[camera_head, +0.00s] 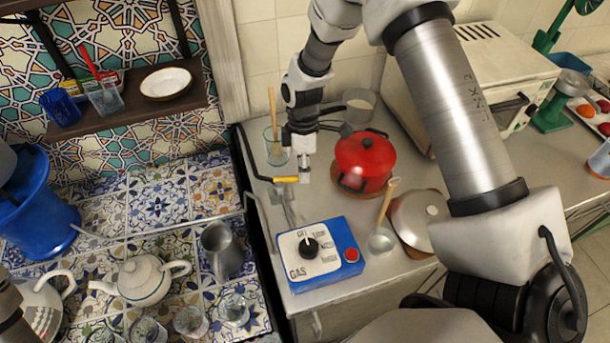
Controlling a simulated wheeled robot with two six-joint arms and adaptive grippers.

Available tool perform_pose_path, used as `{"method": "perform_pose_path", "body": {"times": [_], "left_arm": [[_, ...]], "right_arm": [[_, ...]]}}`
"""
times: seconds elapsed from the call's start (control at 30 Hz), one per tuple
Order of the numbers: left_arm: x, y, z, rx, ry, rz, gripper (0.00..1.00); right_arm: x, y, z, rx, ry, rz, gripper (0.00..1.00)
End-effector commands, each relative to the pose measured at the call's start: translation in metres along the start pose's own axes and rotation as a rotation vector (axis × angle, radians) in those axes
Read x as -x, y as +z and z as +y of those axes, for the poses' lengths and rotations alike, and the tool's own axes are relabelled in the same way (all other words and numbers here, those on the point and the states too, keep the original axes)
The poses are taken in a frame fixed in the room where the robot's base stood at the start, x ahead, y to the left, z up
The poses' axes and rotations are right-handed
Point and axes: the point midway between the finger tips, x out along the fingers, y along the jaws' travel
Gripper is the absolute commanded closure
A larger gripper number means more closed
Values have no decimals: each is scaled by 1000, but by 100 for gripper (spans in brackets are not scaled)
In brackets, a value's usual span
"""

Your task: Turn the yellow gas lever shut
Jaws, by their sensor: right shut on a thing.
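The yellow gas lever (286,179) is a small bar at the end of a black pipe, beside the counter's left edge. It lies about level across the picture. My right gripper (304,175) reaches down from above and is shut on the lever's right end, hiding that end. The blue gas control box (348,252) stands on the counter below, with a black knob, a white label reading GAS and a red button. My left gripper does not show.
A red pot (364,158) stands close right of my right gripper. A glass jar with wooden utensils (275,150) is just behind it. A metal jug (222,250) and white teapot (146,279) stand on tiles at left.

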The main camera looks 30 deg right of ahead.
Motion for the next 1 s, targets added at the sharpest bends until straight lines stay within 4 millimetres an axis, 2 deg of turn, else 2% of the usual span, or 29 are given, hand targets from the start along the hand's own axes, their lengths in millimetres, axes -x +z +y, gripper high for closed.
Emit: {"method": "perform_pose_path", "body": {"times": [0.4, 0.97, 1.0], "left_arm": [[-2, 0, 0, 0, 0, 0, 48], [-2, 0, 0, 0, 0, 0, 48], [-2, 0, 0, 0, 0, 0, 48]], "right_arm": [[-2, -2, 10, 219, -8, -46, 100], [-1, -2, 12, 255, -9, -53, 100], [-1, -3, 12, 254, -9, -53, 76]]}}
